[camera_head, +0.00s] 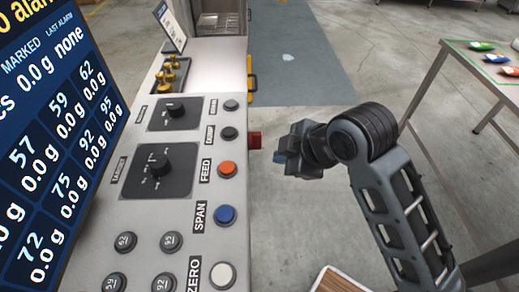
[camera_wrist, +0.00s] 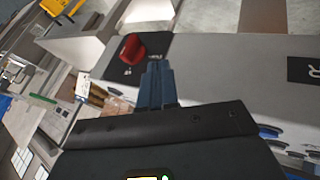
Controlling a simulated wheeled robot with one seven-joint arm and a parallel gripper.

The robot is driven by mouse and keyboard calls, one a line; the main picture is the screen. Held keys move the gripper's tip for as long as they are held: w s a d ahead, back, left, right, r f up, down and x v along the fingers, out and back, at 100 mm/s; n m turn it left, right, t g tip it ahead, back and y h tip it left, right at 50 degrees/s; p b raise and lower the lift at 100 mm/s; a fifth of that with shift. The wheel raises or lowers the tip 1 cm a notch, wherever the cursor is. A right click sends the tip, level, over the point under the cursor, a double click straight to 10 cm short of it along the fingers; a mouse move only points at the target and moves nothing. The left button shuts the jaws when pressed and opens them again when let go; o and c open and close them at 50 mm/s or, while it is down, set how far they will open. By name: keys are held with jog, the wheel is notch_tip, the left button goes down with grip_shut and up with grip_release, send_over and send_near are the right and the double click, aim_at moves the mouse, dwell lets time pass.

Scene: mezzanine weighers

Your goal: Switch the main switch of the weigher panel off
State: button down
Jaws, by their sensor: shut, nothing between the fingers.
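The weigher panel (camera_head: 190,112) runs along the left in the head view, with knobs and push buttons on top. A red switch handle (camera_head: 254,140) sticks out from its right side face. In the wrist view the red handle (camera_wrist: 132,48) sits on a black plate (camera_wrist: 150,68) with small white lettering, too blurred to read. The handle lies slanted in the picture. My gripper (camera_head: 281,158) is right of the handle, apart from it in the head view. In the wrist view its shut, empty blue-grey fingers (camera_wrist: 155,68) point at the plate's edge, just beside the handle; contact cannot be told.
On the panel top are an orange FEED button (camera_head: 227,169), a blue SPAN button (camera_head: 225,214) and a white ZERO button (camera_head: 222,275). A table with packets (camera_head: 490,75) is at right.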

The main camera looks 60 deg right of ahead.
aim_at(255, 141)
jog(key=shift+f, duration=0.1)
jog(key=w+d+f, duration=0.4)
jog(key=w+f, duration=0.3)
jog(key=w, duration=0.1)
jog(key=shift+w+d+f, duration=0.15)
jog(key=shift+d+f, duration=0.1)
jog(key=shift+f, duration=0.15)
jog(key=shift+f, duration=0.1)
